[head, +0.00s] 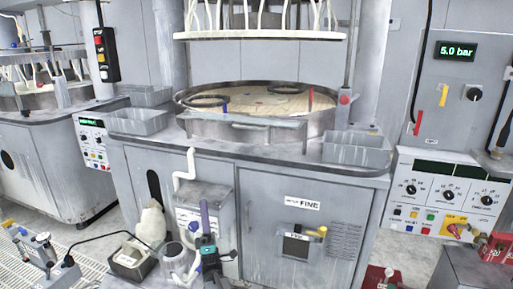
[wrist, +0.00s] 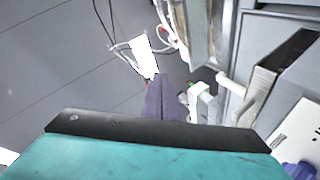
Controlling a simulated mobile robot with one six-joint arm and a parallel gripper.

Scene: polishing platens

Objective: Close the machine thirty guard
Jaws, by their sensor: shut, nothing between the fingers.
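No number thirty is readable on any machine. The central polishing machine (head: 145,160), labelled FINE (head: 303,203), has a round basin with a tan platen (head: 270,103). A low metal front piece with a bar handle (head: 250,126) runs across the basin's front; it may be the guard, but I cannot tell whether it is open or closed. My gripper (head: 205,207) is in front of the cabinet, well below the basin, and apart from that handle. In the wrist view, its purple fingers (wrist: 162,88) are together and empty. No guard can be made out there.
A white bottle (head: 152,222) and pots stand at the cabinet's lower left. Grey trays (head: 357,150) sit beside the basin. A control panel (head: 445,192) stands at right, another machine (head: 40,160) at left. The wrist view shows pipes and a white tag (wrist: 143,57).

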